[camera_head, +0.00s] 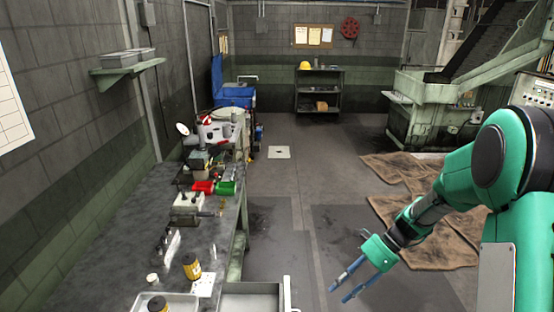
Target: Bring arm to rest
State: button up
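My gripper (347,280) is at the lower centre-right of the head view, at the end of my green arm (437,200). Its two blue fingers are spread apart with a gap between them, and nothing shows in that gap. The gripper points down and to the left over the dark floor, to the right of the workbench, and touches nothing that I can see. The arm is bent and comes in from the right edge.
A grey workbench (110,268) with jars, bins and tools runs along the left wall. An open drawer (250,298) juts out at its near end. Brown mats (425,225) lie on the floor behind my arm. A green machine (430,110) stands at the back right. The middle floor is clear.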

jog(key=s+d+r+n+t+h+b, duration=0.1)
jog(key=s+r+n+t+h, duration=0.7)
jog(key=s+r+n, duration=1.2)
jog(key=shift+s+d+r+n+h, duration=0.15)
jog(key=shift+s+r+n+h, duration=0.2)
jog(key=shift+s+r, duration=1.35)
jog(key=shift+w+r, duration=0.1)
